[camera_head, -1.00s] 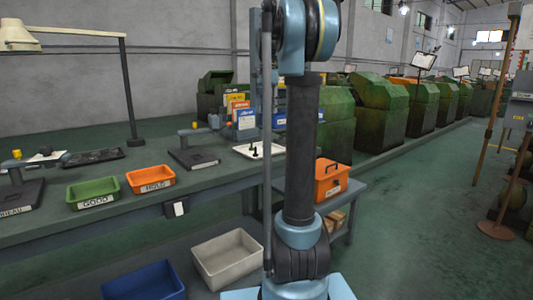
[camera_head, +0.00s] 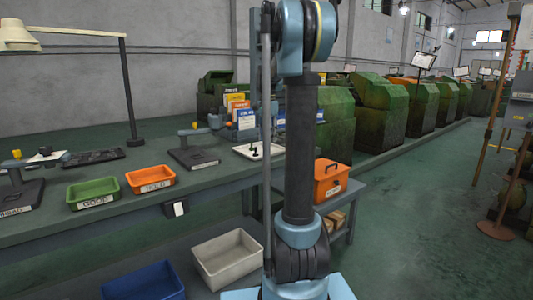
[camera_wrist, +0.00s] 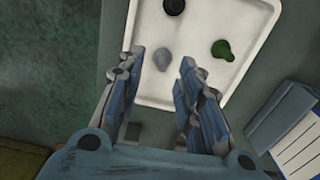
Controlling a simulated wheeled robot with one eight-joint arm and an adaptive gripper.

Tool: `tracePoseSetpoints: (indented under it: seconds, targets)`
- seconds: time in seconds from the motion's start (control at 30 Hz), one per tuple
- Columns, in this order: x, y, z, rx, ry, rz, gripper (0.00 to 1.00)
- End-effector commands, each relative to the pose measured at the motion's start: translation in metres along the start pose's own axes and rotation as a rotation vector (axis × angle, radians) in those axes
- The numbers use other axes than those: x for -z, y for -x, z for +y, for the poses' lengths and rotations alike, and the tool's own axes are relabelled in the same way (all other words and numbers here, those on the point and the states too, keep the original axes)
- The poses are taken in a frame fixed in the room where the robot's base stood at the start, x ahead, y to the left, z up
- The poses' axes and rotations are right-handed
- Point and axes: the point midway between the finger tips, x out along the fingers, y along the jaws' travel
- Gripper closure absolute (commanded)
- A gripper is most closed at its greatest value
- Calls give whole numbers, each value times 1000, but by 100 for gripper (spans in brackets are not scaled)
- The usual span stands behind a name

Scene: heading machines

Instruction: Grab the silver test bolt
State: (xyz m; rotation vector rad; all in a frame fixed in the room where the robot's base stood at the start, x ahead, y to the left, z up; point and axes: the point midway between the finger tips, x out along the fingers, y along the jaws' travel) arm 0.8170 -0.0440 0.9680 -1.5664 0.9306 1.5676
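The silver test bolt (camera_wrist: 162,59) lies on a white tray (camera_wrist: 254,17) in the wrist view, with a green bolt (camera_wrist: 223,50) to its right and a black piece (camera_wrist: 174,6) at the tray's far side. My gripper (camera_wrist: 163,60) is open, its two fingers apart with the silver bolt showing in the gap between their tips. I cannot tell how high the fingertips are above it. In the head view the white tray (camera_head: 274,150) is on the bench, partly behind my arm, and the silver bolt cannot be made out there.
Colored binders (camera_head: 238,109) stand on the bench near the tray; a blue one (camera_wrist: 279,116) shows right of my gripper. Green GOOD (camera_head: 93,192) and orange HOLD (camera_head: 151,179) bins sit left on the bench.

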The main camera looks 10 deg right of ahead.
Motion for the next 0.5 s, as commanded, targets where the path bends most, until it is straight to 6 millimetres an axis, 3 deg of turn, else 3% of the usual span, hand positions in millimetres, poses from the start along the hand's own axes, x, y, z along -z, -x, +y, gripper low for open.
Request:
tracePoseSetpoints:
  seconds: [0.3, 0.5]
  targets:
    - [3, -40, -4, 0, 0, 0, 67]
    - [3, -46, -4, 0, 0, 0, 67]
